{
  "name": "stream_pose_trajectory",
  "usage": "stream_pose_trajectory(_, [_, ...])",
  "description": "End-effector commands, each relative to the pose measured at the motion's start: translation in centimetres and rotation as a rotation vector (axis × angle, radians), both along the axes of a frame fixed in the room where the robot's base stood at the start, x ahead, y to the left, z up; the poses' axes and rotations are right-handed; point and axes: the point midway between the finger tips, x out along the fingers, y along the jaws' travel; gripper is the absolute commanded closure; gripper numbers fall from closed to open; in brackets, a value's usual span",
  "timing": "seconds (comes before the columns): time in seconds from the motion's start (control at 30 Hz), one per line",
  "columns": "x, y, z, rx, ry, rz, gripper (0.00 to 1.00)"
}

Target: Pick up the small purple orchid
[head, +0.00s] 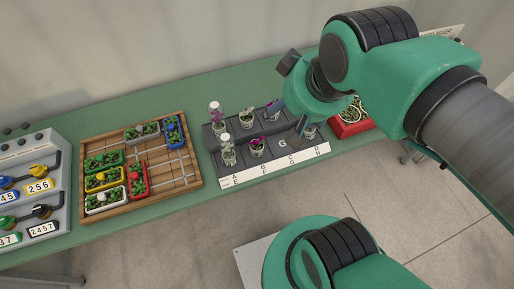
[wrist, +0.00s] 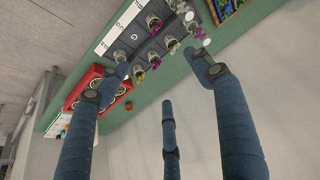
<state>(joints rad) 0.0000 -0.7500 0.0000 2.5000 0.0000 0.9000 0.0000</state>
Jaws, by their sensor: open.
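Several small potted orchids stand on a dark grey rack (head: 238,171) with a white lettered strip. One purple-flowered orchid (head: 257,147) is in the front row; another (head: 271,105) is at the back, beside my gripper. Purple flowers also show in the wrist view, on one orchid (wrist: 154,24) near the strip and another (wrist: 155,60) in the far row. I cannot tell which is the small one. My gripper (wrist: 161,80) is open and empty, its blue fingers spread above the rack's right part. My arm hides some of that end in the head view.
A red tray (head: 345,131) with round pots is right of the rack. A wooden tray (head: 191,181) with colored planters is to the left, then a grey panel (head: 62,200) with numbered knobs. The rack's G place (head: 282,142) is empty. A wall stands behind the green table (head: 150,105).

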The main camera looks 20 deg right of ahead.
Motion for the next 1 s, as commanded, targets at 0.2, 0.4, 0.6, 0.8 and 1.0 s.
stream_pose_trajectory(0.2, [0.0, 0.0, 0.0, 0.0, 0.0, 0.0, 0.32])
stream_pose_trajectory(0.4, [0.0, 0.0, 0.0, 0.0, 0.0, 0.0, 0.32])
stream_pose_trajectory(0.6, [0.8, 0.0, -0.4, 0.005, 0.016, -0.01, 0.32])
stream_pose_trajectory(0.8, [3.4, 0.0, -2.1, 0.021, 0.066, -0.043, 0.32])
stream_pose_trajectory(1.0, [7.5, 0.0, -5.4, 0.044, 0.143, -0.099, 0.32])
